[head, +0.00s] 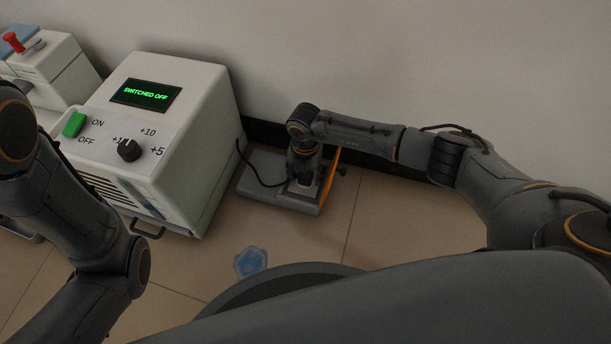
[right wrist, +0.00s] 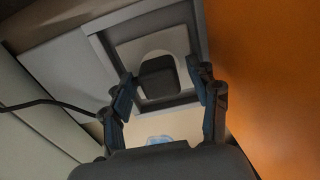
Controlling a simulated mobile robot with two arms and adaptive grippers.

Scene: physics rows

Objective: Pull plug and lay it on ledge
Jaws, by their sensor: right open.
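A dark plug (right wrist: 158,78) sits against a pale plate in a grey frame in the right wrist view. A black cable (head: 256,178) runs from the white machine towards it; its end is hidden by my gripper. My right gripper (right wrist: 166,95) is open, with one finger on each side of the plug; I cannot tell whether they touch it. In the head view my right gripper (head: 304,176) points down over the grey unit and hides the plug. A flat grey ledge (head: 262,167) lies left of the plate. My left gripper is out of view.
The white machine (head: 205,125) stands left of the ledge, its display reading "SWITCHED OFF". An orange panel (head: 329,178) borders the plug's right side. A blue flower-shaped piece (head: 250,262) lies on the tiled floor. The wall is close behind.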

